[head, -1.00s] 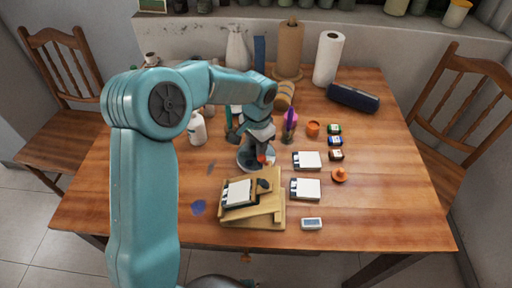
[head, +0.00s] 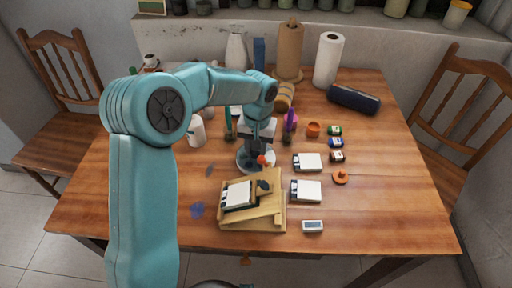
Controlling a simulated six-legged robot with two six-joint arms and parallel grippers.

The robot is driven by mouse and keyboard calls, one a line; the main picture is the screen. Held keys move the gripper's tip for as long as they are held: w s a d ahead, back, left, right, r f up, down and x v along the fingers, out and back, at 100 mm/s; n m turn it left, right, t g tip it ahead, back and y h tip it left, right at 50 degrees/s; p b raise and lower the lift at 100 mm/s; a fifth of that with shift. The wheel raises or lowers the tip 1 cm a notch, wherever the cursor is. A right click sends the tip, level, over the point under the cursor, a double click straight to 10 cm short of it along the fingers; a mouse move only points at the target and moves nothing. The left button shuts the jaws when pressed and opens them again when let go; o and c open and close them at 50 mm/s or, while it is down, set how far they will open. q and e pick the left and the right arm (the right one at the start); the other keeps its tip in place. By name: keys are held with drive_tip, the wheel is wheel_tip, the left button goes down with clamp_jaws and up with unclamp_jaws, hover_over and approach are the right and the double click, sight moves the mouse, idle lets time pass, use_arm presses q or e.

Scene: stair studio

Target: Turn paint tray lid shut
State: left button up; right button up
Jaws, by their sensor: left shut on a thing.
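The round grey paint tray (head: 243,162) sits on the table just behind the wooden board, partly hidden by my left gripper. My left gripper (head: 261,157) points down over the tray and is shut, with a small orange-red part showing at its fingertips. The lid is mostly hidden by the fingers, so its exact angle cannot be told. My right gripper is not in view.
A wooden board (head: 270,222) with a white-topped block (head: 238,195) lies in front of the tray. White blocks (head: 306,190), an orange lidded pot (head: 313,129) and small jars (head: 335,142) stand to the right.

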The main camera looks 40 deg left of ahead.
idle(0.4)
use_arm(q)
drive_tip(key=o, duration=1)
drive_tip(key=shift+o, duration=0.2)
wheel_tip(320, 180, up, 16)
drive_tip(key=p, duration=0.2)
drive_tip(key=shift+d+r, duration=0.15)
drive_tip(key=shift+d, duration=0.05)
